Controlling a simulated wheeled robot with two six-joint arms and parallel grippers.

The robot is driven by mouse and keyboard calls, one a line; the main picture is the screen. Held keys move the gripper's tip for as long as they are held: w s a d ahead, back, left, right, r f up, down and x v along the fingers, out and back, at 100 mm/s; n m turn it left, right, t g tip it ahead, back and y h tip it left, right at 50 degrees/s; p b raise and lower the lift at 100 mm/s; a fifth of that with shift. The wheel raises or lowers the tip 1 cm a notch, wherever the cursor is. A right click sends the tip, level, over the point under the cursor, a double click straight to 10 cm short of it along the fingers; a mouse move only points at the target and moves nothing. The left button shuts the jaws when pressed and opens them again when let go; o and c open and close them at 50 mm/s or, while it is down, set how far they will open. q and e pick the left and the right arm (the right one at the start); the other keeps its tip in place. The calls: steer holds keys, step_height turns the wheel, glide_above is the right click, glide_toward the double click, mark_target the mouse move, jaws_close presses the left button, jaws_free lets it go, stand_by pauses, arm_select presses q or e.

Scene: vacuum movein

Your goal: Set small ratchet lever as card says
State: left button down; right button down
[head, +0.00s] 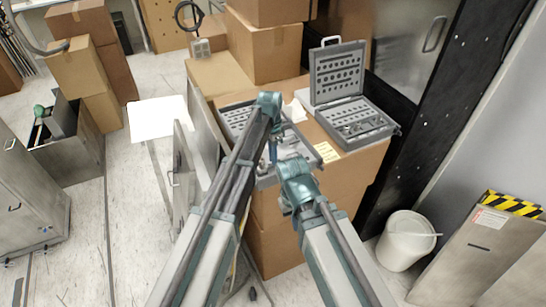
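A grey tool case stands open on a cardboard box, its lid (338,73) upright and its tray (378,128) holding small metal tools. A second grey case (233,117) lies open to the left, partly hidden by my arms. A small pale yellow card (327,152) lies at its right edge; its writing is too small to read. I cannot make out the small ratchet lever. My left gripper (273,153) points down over the second case, its fingers small and partly hidden. My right wrist is just right of it, over the case's front; its fingers are hidden.
Cardboard boxes (268,48) are stacked behind the cases. A white bucket (407,240) stands on the floor at right, near a leaning panel with hazard stripes (512,204). Grey cabinets stand at left. The floor (140,215) between is mostly clear.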

arm_select(q)
steer(key=n, duration=0.5)
steer(key=shift+w+a, duration=0.3)
steer(key=c, duration=1)
jaws_free()
steer(key=shift+o, duration=0.2)
step_height(320, 180, up, 14)
steer(key=w+p, duration=0.1)
steer(key=p, duration=1.2)
steer(key=shift+a+p, duration=0.25)
steer(key=shift+p, duration=0.1)
steer(key=shift+f, duration=0.2)
